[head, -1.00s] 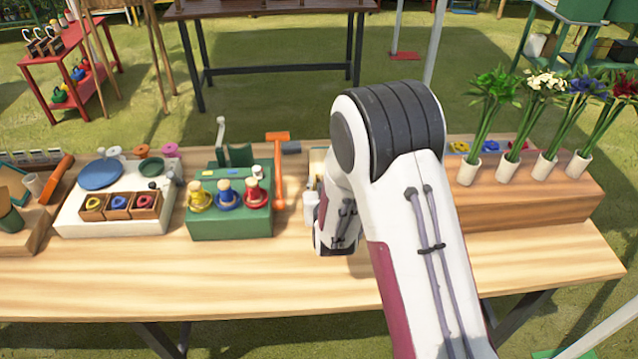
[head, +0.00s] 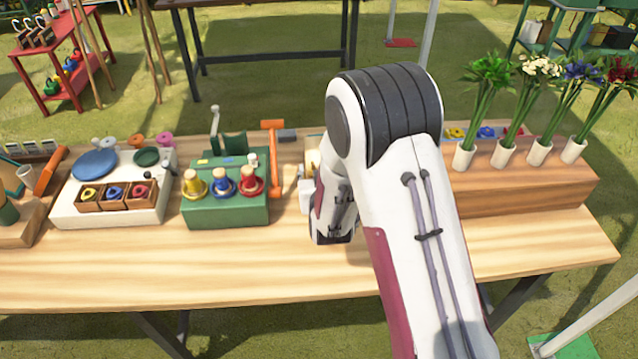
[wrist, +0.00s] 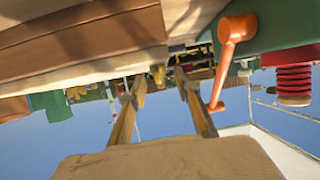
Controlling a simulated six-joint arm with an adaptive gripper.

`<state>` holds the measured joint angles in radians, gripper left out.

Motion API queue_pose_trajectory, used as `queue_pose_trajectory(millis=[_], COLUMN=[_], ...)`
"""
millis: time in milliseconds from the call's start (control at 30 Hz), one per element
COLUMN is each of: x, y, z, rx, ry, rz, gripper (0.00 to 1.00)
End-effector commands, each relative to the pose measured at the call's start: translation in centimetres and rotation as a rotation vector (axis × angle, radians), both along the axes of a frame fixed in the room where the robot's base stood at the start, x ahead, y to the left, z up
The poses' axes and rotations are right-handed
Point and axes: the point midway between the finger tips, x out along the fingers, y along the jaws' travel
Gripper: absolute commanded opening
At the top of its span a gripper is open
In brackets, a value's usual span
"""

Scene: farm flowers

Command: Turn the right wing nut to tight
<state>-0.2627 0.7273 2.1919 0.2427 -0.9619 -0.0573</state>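In the wrist view my gripper (wrist: 161,85) has its two fingers apart, with a gap between the tips. A small yellow, knob-like part (wrist: 158,75) shows in line with that gap, at the edge of a wooden board. I cannot tell whether it is the right wing nut, or whether the fingers touch it. In the head view my arm covers the gripper and the area in front of it. No wing nut is clearly recognisable there.
An orange crank-like handle (wrist: 232,30) is close right of the fingers. In the head view a green block (head: 225,208) with coloured knobs stands left of my wrist. A wooden planter block (head: 530,185) with flower pots stands right. The table's front strip (head: 200,275) is clear.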

Motion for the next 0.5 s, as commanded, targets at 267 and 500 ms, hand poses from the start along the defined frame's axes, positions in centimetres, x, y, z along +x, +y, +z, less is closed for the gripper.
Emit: queue_pose_trajectory(millis=[267, 500], x=[-2.3, -4.9], y=[-0.1, -0.2], z=[1.0, 2.1], rx=[0.0, 0.0], ry=[-0.001, -0.002], rz=[0.001, 0.0], gripper=[0.33, 0.33])
